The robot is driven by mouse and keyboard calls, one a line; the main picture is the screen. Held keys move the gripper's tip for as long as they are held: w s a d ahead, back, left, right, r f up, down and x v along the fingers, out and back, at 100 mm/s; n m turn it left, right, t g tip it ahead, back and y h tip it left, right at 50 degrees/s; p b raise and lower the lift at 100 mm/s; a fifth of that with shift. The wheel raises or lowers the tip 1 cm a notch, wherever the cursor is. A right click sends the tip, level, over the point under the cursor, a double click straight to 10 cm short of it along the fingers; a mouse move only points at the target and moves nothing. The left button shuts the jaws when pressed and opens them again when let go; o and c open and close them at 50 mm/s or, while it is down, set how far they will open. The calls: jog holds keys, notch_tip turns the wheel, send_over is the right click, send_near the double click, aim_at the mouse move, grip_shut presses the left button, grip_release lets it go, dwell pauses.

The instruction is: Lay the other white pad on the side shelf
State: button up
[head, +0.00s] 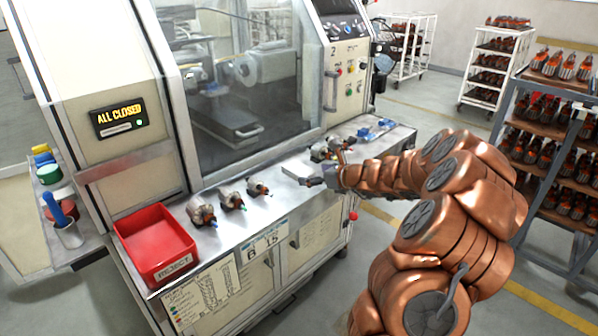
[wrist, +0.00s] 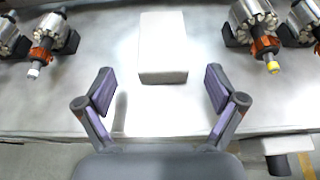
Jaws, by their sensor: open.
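A white rectangular pad (wrist: 163,50) lies flat on the metal worktop in the wrist view. In the head view the pad (head: 297,169) is just left of my gripper. My gripper (head: 314,182) is low over the front part of the worktop. In the wrist view my gripper (wrist: 160,90) is open and empty, its two fingers spread wider than the pad. The pad is ahead of the fingertips, roughly centred between them, and apart from both. A narrow side shelf (head: 88,224) is at the far left in the head view. I see no white pad on it.
Armatures (head: 232,200) stand on the worktop left of the pad, and others (wrist: 260,28) stand right of it. A red reject bin (head: 156,243) is at the worktop's left end.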

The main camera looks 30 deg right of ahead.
aim_at(305, 172)
jog(key=x, duration=0.1)
jog(key=p+x, duration=0.1)
jog(key=x, duration=0.1)
jog(key=shift+w+r, duration=0.2)
jog(key=shift+w, duration=0.25)
jog(key=shift+w+f+p, duration=0.3)
jog(key=shift+w+p, duration=0.05)
jog(key=shift+w, duration=0.15)
jog(key=c, duration=1.1)
